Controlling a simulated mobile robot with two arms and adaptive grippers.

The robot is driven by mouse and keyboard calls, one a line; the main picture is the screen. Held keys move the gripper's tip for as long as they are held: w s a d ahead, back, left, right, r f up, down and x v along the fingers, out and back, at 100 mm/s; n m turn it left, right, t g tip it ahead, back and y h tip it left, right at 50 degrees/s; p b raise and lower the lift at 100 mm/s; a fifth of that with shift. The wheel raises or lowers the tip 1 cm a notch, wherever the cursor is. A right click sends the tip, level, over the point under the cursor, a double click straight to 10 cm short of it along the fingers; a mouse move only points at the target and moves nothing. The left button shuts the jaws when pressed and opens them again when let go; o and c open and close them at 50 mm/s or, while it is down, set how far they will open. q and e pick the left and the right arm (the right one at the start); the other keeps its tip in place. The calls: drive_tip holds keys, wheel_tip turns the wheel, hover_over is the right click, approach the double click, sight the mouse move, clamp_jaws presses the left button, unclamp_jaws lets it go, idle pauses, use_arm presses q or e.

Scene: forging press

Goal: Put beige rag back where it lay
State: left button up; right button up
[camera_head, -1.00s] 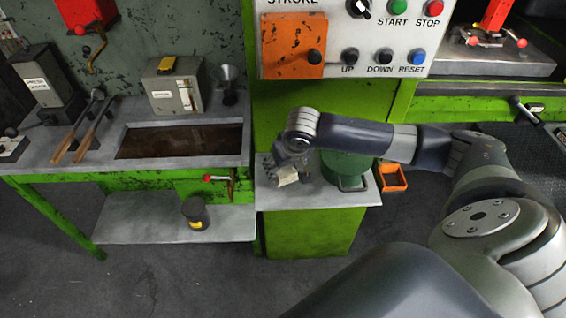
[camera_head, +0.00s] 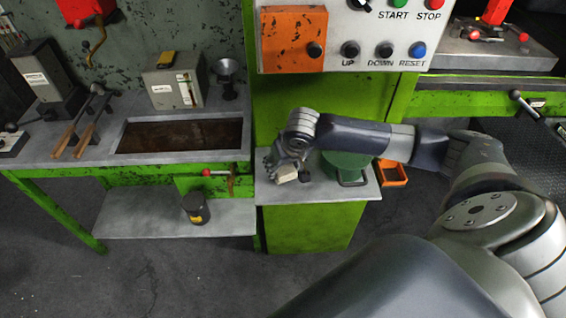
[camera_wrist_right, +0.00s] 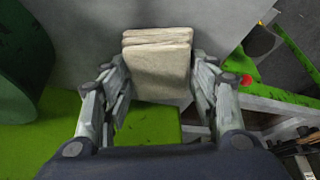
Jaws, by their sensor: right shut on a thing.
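The beige rag (camera_wrist_right: 158,68) is a folded, block-like cloth between the fingers of my right gripper (camera_wrist_right: 160,85) in the right wrist view. The gripper is shut on it. In the head view the rag (camera_head: 287,174) shows small below my right gripper (camera_head: 284,166), over the left part of the small grey-topped green stand (camera_head: 318,193). I cannot tell whether the rag touches the grey top. My left gripper is not in view.
A green round container (camera_head: 345,167) stands on the same stand, right of the gripper. An orange bin (camera_head: 392,175) is beyond the stand's right side. The workbench (camera_head: 98,152) with a sunken brown tray is at left. The control panel (camera_head: 345,30) hangs above.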

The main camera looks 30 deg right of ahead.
drive_tip(key=shift+f, duration=0.2)
drive_tip(key=o, duration=1)
drive_tip(key=shift+o, duration=0.2)
drive_tip(key=shift+r, duration=0.1)
drive_tip(key=v, duration=1.1)
drive_tip(key=shift+s+r, duration=0.15)
drive_tip(key=shift+r, duration=0.25)
